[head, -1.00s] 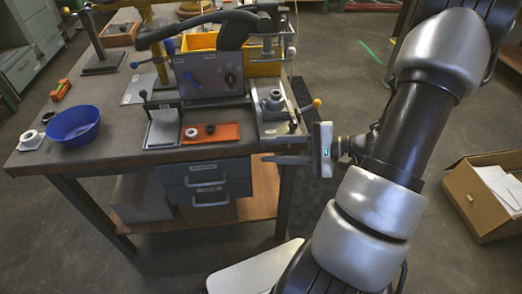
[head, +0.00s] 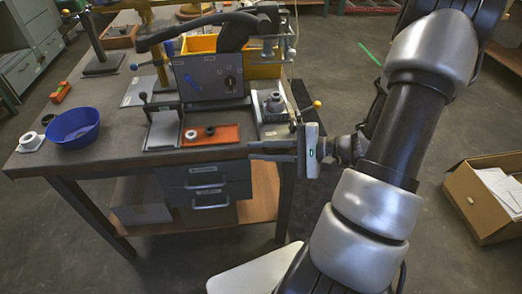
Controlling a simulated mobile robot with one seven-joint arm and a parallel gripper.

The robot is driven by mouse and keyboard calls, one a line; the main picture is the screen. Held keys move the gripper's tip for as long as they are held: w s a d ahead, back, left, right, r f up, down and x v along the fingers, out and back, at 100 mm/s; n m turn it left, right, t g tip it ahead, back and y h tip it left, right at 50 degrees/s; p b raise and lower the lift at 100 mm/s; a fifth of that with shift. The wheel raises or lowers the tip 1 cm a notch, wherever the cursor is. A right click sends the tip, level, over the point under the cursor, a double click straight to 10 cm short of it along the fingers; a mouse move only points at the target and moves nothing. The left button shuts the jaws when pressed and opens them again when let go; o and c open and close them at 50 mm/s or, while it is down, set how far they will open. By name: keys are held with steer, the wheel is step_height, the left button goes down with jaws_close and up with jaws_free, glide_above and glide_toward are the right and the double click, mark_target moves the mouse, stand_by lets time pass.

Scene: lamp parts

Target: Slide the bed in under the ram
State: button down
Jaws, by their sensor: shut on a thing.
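The bed (head: 273,131) appears to be the pale flat plate at the right front of the bench, with a grey metal cylinder (head: 274,103) standing on it. The press with its long black lever (head: 190,30) stands behind, and its ram is hard to make out from here. My gripper (head: 262,151) reaches in from the right at the bench's front edge, just in front of the bed. Its fingers point left and appear shut at the bed's front end. The exact grip point is too small to see.
A grey panel with a dial (head: 209,76) stands left of the bed. An orange tray (head: 222,135) with small round parts lies in front of it. A blue bowl (head: 75,127) is at the far left. A yellow knob (head: 317,104) sticks out at the right. An open cardboard box (head: 480,205) is on the floor.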

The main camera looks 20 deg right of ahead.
steer(key=w, duration=0.2)
steer(key=w+d, duration=0.1)
steer(key=shift+w+f, duration=0.3)
steer(key=c, duration=1.8)
jaws_free()
steer(key=shift+r, duration=0.1)
steer(key=shift+d, duration=0.1)
steer(key=p+v, duration=0.1)
steer(key=v, duration=1.6)
steer(key=shift+s+d+r+p, duration=0.1)
steer(key=shift+r+p, duration=0.05)
steer(key=shift+p, duration=0.2)
